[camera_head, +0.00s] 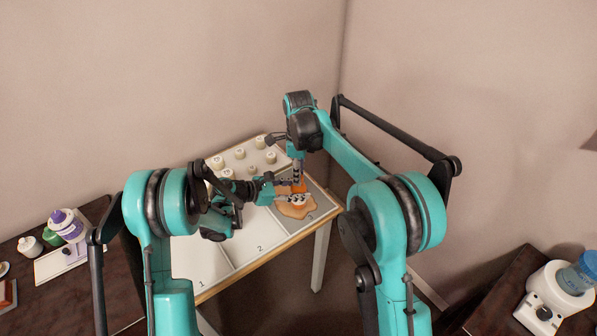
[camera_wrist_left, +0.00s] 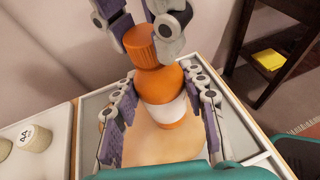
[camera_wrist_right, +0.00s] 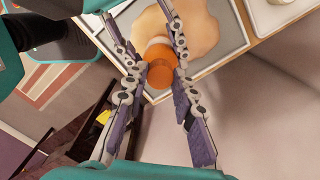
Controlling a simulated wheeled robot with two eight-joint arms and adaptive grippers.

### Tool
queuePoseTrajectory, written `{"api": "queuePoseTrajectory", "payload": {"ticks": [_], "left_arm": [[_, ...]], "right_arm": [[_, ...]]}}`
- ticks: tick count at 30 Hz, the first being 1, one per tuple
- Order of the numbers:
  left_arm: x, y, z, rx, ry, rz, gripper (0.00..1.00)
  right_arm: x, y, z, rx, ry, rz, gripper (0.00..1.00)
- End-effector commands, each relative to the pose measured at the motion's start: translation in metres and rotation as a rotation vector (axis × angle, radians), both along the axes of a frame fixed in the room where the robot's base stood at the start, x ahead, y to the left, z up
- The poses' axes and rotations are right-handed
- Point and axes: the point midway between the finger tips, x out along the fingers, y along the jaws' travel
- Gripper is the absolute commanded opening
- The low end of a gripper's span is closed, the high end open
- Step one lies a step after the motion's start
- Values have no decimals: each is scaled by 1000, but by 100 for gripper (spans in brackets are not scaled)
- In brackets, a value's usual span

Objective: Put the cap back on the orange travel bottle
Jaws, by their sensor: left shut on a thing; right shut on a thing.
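The orange travel bottle (camera_head: 300,188), with a white band, stands upright on a tan patch (camera_head: 296,211) in section 3 of the table; the left wrist view shows its body (camera_wrist_left: 165,112). My left gripper (camera_wrist_left: 160,90) is shut on the bottle's body, one finger on each side. My right gripper (camera_wrist_right: 155,62) comes down from above and is shut on the ribbed orange cap (camera_wrist_right: 162,76). In the left wrist view the cap (camera_wrist_left: 141,46) sits at the bottle's top, looking slightly off to the left. The neck is hidden, so I cannot tell whether they touch.
A pale tray (camera_head: 240,160) with several white-capped containers stands at the back left of the table. Sections 1 and 2 (camera_head: 262,240) look mostly clear. A dark side table (camera_head: 90,270) holds bottles at the left; another with a water dispenser (camera_head: 560,290) stands at the right.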

Motion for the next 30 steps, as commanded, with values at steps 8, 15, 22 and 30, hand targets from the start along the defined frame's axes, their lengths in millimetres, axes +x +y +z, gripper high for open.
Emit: {"api": "queuePoseTrajectory", "payload": {"ticks": [8,15,22,30], "left_arm": [[0,0,-1,1,0,0,0],[0,0,-1,1,0,0,0],[0,0,-1,2,0,0,0],[0,0,-1,1,0,0,0]], "right_arm": [[0,0,0,1,0,-633,17],[0,0,0,0,1,-846,17],[0,0,0,0,1,-850,17],[0,0,-1,0,1,-848,47]]}}
